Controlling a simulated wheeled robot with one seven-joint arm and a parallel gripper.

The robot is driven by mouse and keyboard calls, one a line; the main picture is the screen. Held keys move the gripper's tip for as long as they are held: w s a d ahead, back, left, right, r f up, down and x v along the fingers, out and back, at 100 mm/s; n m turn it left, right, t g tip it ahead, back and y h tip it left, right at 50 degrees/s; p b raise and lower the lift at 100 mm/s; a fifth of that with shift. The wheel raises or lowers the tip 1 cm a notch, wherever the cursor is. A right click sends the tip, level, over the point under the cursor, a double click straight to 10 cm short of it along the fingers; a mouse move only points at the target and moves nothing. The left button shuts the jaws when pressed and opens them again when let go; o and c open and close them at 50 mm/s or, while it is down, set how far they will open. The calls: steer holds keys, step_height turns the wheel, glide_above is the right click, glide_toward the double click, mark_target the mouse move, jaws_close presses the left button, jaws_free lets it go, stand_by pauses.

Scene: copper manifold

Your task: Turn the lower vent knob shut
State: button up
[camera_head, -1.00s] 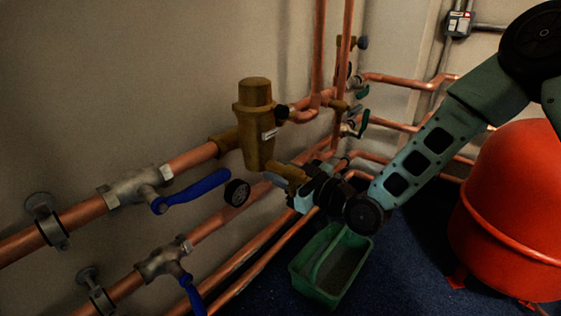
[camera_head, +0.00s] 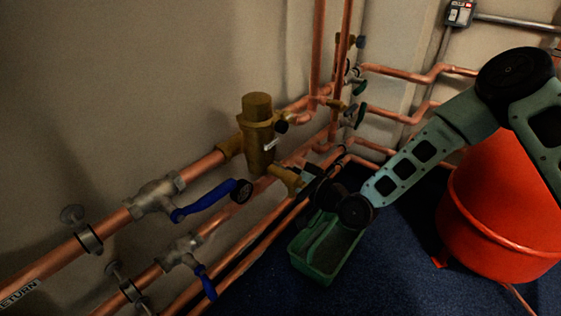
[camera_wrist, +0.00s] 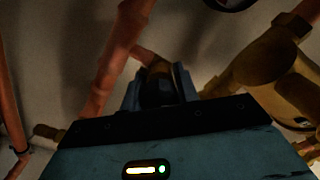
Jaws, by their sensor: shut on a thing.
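In the wrist view, a dark knob (camera_wrist: 157,92), which I take as the lower vent knob, sits between the two fingers of my gripper (camera_wrist: 157,86). The fingers are shut on it from both sides. A brass stem (camera_wrist: 159,68) shows just behind the knob and joins a copper pipe. In the head view, my gripper (camera_head: 304,183) is at the end of a brass branch (camera_head: 286,177) low on the brass separator body (camera_head: 258,138). The knob is hidden there by my gripper. How far the knob is turned cannot be seen.
A round black gauge (camera_head: 241,191) and blue lever valves (camera_head: 204,201) lie left of my gripper. Copper pipes (camera_head: 240,264) run close below.

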steer(key=m+p, duration=0.1)
steer(key=m, duration=0.2)
steer(key=shift+m+p, duration=0.4)
steer(key=shift+s+m+p, duration=0.1)
steer(key=shift+m+p, duration=0.5)
steer(key=shift+m, duration=1.1)
steer(key=shift+f, duration=0.1)
steer(key=o, duration=1)
steer(key=shift+c, duration=0.2)
steer(key=p+v, duration=0.4)
steer(key=v, duration=1.3)
steer(key=shift+d+p, duration=0.2)
steer(key=shift+p, duration=0.15)
steer(key=shift+s, duration=0.1)
